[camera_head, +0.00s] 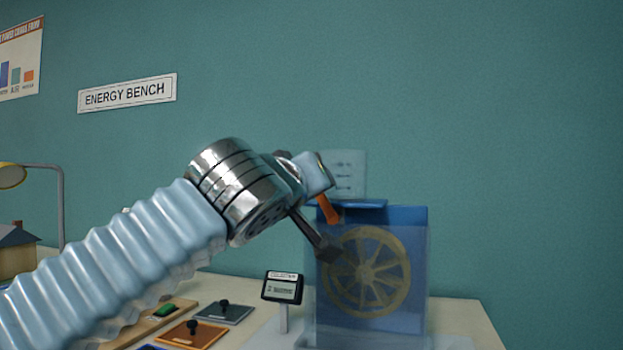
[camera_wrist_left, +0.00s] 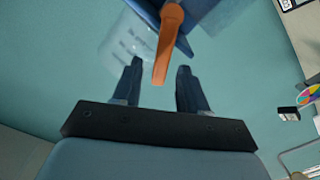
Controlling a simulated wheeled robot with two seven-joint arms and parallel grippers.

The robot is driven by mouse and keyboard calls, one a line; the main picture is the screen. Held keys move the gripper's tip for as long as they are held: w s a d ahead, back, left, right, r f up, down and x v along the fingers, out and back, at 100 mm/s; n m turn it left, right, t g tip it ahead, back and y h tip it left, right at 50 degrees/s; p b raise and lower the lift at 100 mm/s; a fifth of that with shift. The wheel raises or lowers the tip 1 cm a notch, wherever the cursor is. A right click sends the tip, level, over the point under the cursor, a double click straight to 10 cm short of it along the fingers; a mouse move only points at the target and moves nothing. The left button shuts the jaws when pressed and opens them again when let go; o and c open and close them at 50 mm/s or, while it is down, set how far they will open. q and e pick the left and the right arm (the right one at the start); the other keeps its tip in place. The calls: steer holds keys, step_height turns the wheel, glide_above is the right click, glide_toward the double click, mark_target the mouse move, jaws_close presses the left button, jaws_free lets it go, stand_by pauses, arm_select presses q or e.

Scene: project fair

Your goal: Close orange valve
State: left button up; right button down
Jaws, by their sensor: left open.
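The orange valve lever (camera_head: 328,208) is at the upper left of a blue translucent water wheel box (camera_head: 416,240). In the left wrist view the orange lever (camera_wrist_left: 168,42) points down toward the gap between the fingers. My left gripper (camera_head: 322,246) is by the box's upper left side, next to the lever. In the left wrist view my left gripper (camera_wrist_left: 157,75) is open, with the lever's lower end between or just beyond the fingertips. I cannot tell whether they touch. Part of the lever is hidden by my wrist in the head view. My right gripper is not in view.
A small display (camera_head: 283,287) on a stand is left of the box. An orange switch plate (camera_head: 193,334) and a grey switch plate (camera_head: 224,312) lie on the bench (camera_head: 466,314). A lamp (camera_head: 12,175) and a model house (camera_head: 17,250) are at far left.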

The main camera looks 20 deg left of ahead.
arm_select(q)
steer(key=shift+w, duration=0.25)
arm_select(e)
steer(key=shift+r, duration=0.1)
arm_select(q)
jaws_close()
